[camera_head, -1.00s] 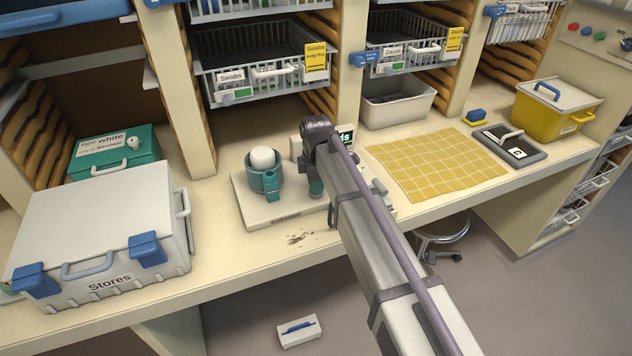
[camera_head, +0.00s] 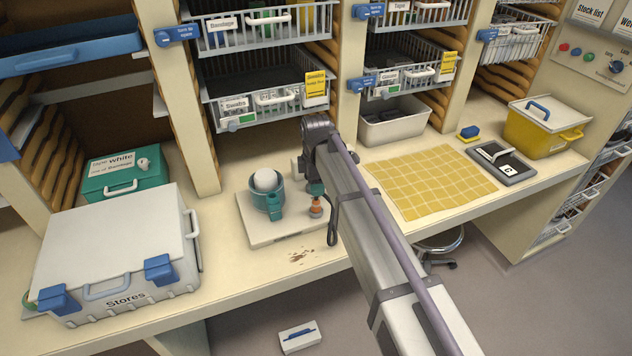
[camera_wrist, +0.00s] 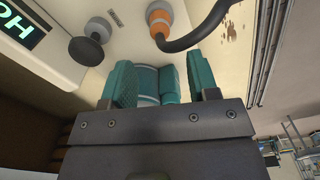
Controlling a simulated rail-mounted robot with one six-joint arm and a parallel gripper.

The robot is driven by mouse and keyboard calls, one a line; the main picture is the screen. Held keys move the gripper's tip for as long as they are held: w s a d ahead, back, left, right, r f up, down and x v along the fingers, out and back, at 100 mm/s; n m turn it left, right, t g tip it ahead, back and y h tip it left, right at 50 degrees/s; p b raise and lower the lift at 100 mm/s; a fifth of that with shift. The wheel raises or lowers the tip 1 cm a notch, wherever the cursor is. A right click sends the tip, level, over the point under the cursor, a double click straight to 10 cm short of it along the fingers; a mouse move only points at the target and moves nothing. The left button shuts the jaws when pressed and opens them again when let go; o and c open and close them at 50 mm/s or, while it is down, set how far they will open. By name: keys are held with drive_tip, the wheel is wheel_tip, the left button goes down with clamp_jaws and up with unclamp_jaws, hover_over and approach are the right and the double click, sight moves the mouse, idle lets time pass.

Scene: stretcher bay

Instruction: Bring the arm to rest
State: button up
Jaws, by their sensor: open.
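My arm (camera_head: 375,235) reaches from the lower right over the counter, its wrist end near the white device (camera_head: 262,232). In the head view most of my gripper (camera_head: 315,187) is hidden behind the arm; a bit of teal shows. In the wrist view my gripper (camera_wrist: 162,74) has its two teal fingers apart. A teal and grey rounded thing (camera_wrist: 147,85) shows between them; I cannot tell whether they touch it. An orange and grey fitting (camera_wrist: 160,20) with a dark cable is beyond the fingers; an orange piece also shows in the head view (camera_head: 316,207).
A teal cup (camera_head: 267,198) holding a white round thing stands on the device. A white Stores case (camera_head: 115,240) and green box (camera_head: 122,175) are left. A yellow gridded mat (camera_head: 430,180), dark tray (camera_head: 500,163) and yellow bin (camera_head: 540,130) are right. Baskets hang above.

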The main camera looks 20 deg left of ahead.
wheel_tip(320, 180, up, 3)
drive_tip(key=shift+f+p, duration=0.2)
drive_tip(key=shift+p, duration=0.2)
drive_tip(key=shift+f, duration=0.1)
drive_tip(key=shift+m, duration=0.8)
drive_tip(key=s+d+f+m+b, duration=0.1)
drive_tip(key=s+d+m, duration=0.5)
drive_tip(key=d, duration=0.7)
drive_tip(key=s+d+f+m+b, duration=0.1)
drive_tip(key=s+d+m, duration=0.5)
drive_tip(key=d, duration=0.7)
drive_tip(key=s+d+f+m+b, duration=0.2)
drive_tip(key=s+d+m, duration=0.4)
drive_tip(key=d+m, duration=0.3)
drive_tip(key=d, duration=0.4)
